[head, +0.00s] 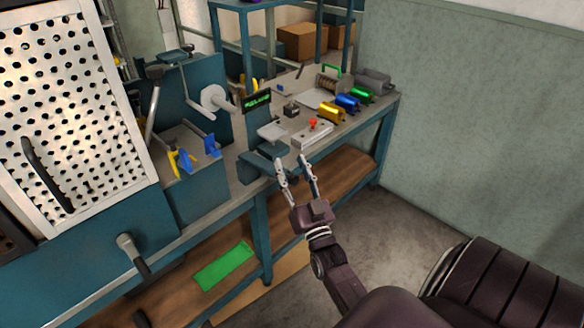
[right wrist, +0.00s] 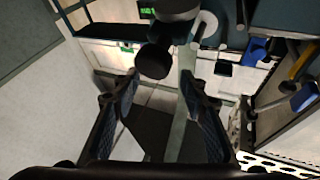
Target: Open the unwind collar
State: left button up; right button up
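A white disc-shaped flange (head: 215,98) with a pale crank-like arm sits on the teal machine in the head view; it looks like the unwind collar, but I cannot tell for sure or see whether it is open. My right gripper (head: 290,160) is open and empty, in front of the bench edge, lower right of and apart from the flange. In the right wrist view, its spread fingers (right wrist: 160,88) have a dark round knob (right wrist: 153,61) beyond them and a pale bar (right wrist: 183,110) showing between them. My left gripper is not in view.
Gold (head: 330,111), blue (head: 347,102) and green (head: 361,94) rolls lie on the bench's right end. A grey box with a red knob (head: 313,124) is near its front edge. A perforated white panel (head: 75,110) stands at left. The floor at right is clear.

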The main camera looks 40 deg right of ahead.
jog(key=v, duration=1.2)
jog(key=shift+d+f, duration=0.1)
